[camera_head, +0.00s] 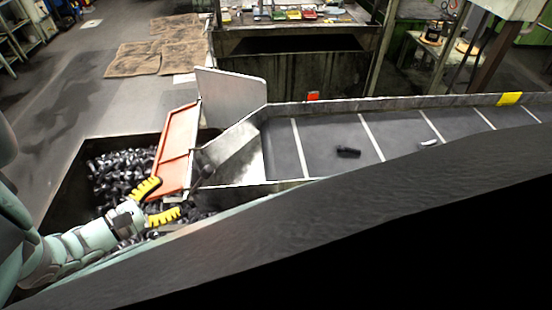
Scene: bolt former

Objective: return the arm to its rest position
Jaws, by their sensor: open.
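My arm (75,252) reaches in from the lower left of the head view. My gripper (178,200) has two yellow ribbed fingers, spread apart. It is over the right part of a dark bin of bolts (118,170), near the lower end of an orange-red panel (178,150). I see nothing clearly held between the fingers. Whether the fingertips touch the panel or the bolts cannot be told.
A conveyor (320,140) with white cross lines runs right from a metal chute (232,155). A dark bolt (348,152) and a lighter one (428,143) lie on it. A grey plate (232,98) stands behind the chute. The floor at left (60,100) is clear.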

